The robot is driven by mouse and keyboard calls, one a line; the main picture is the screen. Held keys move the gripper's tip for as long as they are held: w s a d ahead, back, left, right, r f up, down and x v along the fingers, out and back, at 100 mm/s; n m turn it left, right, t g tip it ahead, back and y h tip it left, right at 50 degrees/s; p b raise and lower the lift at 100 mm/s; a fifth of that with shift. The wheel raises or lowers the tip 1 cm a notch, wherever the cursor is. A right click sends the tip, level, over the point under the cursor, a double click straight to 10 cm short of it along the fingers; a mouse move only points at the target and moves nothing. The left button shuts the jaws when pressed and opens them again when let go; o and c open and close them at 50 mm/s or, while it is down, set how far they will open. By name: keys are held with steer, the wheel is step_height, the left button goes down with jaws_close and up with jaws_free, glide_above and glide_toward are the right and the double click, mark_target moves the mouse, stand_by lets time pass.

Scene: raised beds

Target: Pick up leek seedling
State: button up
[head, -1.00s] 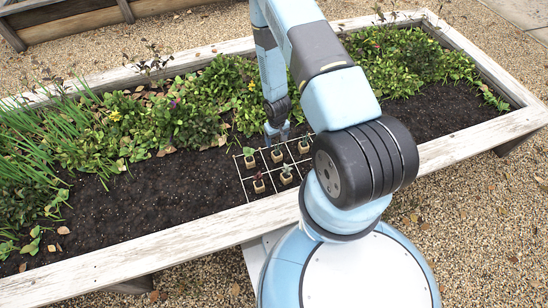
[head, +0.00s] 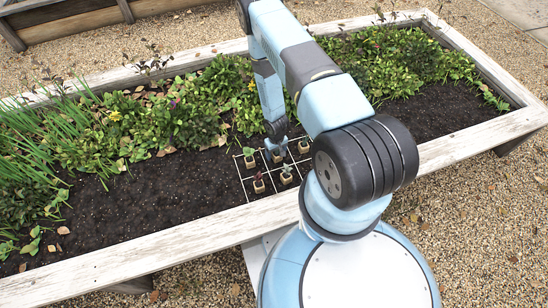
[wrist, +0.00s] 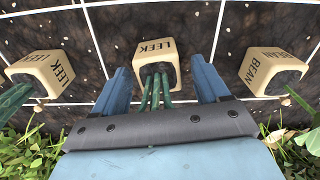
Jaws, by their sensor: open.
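In the wrist view a cream cube pot marked LEEK (wrist: 153,48) holds the leek seedling (wrist: 154,90), whose green stems run toward the camera. My gripper (wrist: 163,77) is open, with one blue finger on each side of this pot and stems. Gaps show on both sides, so nothing is gripped. In the head view my gripper (head: 276,149) is low over the middle pot of the grid's far row, partly covering it. A second LEEK pot (wrist: 42,72) stands at the left of the wrist view, and a BEAN pot (wrist: 268,72) at the right.
A white string grid (head: 246,190) lies on dark soil with several potted seedlings, including a near-row pot (head: 286,178). Leafy plants (head: 190,115) grow just behind it. The bed's wooden rim (head: 150,255) runs along the front. Bare soil (head: 150,200) lies left of the grid.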

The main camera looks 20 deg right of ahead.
steer(key=shift+f, duration=0.55)
steer(key=c, duration=1.1)
steer(key=shift+o, duration=0.2)
steer(key=shift+r, duration=0.1)
